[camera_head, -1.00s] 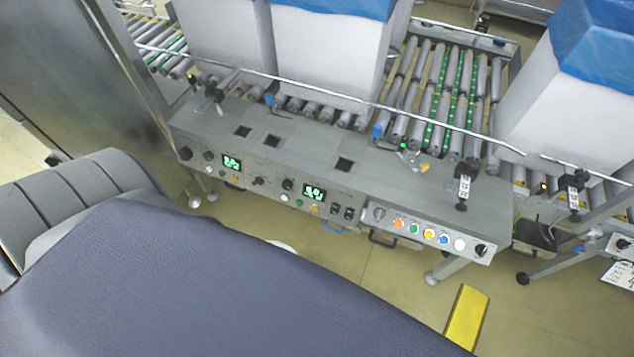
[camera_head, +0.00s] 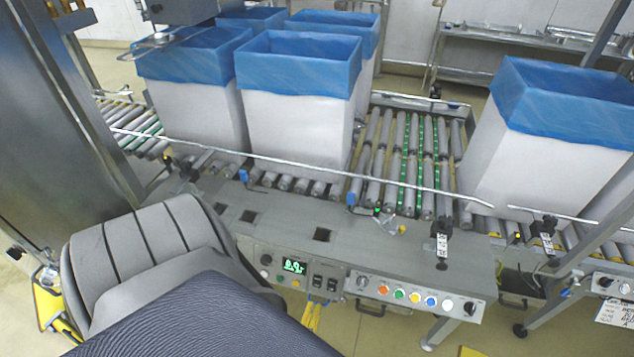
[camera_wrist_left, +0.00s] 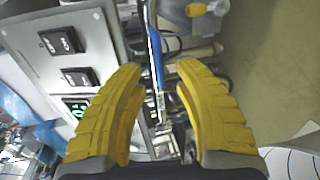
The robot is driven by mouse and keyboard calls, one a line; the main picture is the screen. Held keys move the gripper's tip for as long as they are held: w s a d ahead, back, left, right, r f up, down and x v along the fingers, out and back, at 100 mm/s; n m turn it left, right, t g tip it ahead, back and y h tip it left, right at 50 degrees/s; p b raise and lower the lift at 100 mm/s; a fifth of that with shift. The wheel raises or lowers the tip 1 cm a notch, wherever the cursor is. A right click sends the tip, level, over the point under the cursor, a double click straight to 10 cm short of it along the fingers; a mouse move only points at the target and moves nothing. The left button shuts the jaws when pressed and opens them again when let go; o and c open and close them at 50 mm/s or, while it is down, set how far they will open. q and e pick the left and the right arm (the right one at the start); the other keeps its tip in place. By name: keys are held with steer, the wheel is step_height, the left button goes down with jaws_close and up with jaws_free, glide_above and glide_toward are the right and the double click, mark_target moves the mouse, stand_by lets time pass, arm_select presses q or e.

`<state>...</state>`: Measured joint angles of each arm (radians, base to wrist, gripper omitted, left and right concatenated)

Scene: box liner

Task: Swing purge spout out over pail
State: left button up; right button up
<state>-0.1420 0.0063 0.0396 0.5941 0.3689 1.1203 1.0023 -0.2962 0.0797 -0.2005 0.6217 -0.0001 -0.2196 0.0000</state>
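My left gripper (camera_head: 311,318) shows as yellow fingers just below the front of the control panel (camera_head: 365,286), partly hidden by my dark arm. In the left wrist view my left gripper (camera_wrist_left: 160,75) is open, its yellow fingers apart. A blue handle (camera_wrist_left: 155,58) shows beyond the gap between them, with no clear contact. The blue handle also shows at the panel's lower edge in the head view (camera_head: 317,299). I cannot make out a purge spout or a pail with certainty. My right gripper is not in view.
White boxes with blue liners (camera_head: 300,110) stand behind the grey bench top. A roller conveyor (camera_head: 400,150) runs between them. A thin metal rail (camera_head: 330,170) crosses in front. A steel cabinet (camera_head: 60,110) stands at the left. Pale floor (camera_head: 385,330) is open below the panel.

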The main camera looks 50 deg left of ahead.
arm_select(q)
steer(key=shift+x, duration=1.95)
steer(key=shift+o, duration=0.4)
jaws_close()
